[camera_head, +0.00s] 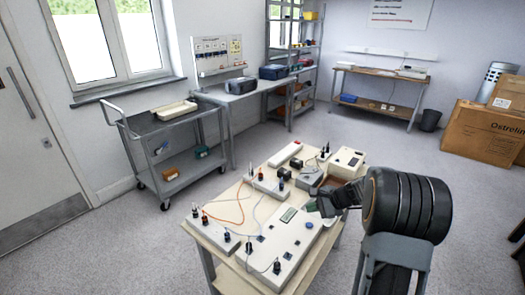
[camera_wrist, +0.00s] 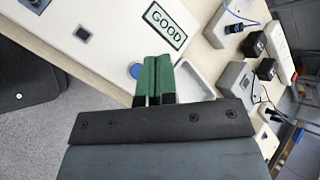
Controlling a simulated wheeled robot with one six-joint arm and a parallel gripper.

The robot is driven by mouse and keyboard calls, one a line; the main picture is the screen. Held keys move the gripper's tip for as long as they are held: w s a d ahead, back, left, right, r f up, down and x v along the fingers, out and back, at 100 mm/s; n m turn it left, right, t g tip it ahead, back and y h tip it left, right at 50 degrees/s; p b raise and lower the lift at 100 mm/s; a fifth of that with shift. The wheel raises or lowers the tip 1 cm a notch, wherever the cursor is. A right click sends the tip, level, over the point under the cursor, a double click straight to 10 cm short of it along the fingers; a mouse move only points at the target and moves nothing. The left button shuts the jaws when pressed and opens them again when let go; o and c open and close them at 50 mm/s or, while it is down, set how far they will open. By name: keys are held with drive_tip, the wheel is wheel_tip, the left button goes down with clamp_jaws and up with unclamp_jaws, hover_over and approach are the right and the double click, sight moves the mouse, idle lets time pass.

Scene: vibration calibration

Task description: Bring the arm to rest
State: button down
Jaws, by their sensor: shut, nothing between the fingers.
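My gripper (camera_wrist: 153,82) shows in the wrist view with its two green fingers side by side and shut, holding nothing. In the head view my gripper (camera_head: 314,206) is above the right part of the table, near the white panel (camera_head: 282,246). In the wrist view a "GOOD" label (camera_wrist: 165,26) lies on the panel just beyond the fingertips. A blue round button (camera_wrist: 134,70) is beside the left finger. The gap between the fingertips and the panel is hard to judge.
The wooden table (camera_head: 228,193) carries several devices, cables and a beige box (camera_head: 347,162). A grey trolley (camera_head: 176,147) stands at the left and a workbench (camera_head: 250,90) behind. Cardboard boxes (camera_head: 487,130) stand at the far right. The floor between is clear.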

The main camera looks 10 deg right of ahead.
drive_tip(key=s+f, duration=0.1)
drive_tip(key=s+f+n+g, duration=0.1)
drive_tip(key=shift+s+f, duration=0.1)
drive_tip(key=shift+s, duration=0.2)
drive_tip(key=s+a+r+n+h+p, duration=0.2)
drive_tip(key=s+a+r+n+h, duration=0.1)
drive_tip(key=s+a+r+n, duration=0.2)
drive_tip(key=s+a+r+n+h+p, duration=0.3)
drive_tip(key=s+a+r+n, duration=0.3)
drive_tip(key=s+r+n, duration=0.4)
drive_tip(key=s+r+h, duration=0.1)
drive_tip(key=s, duration=0.3)
drive_tip(key=shift+g, duration=0.4)
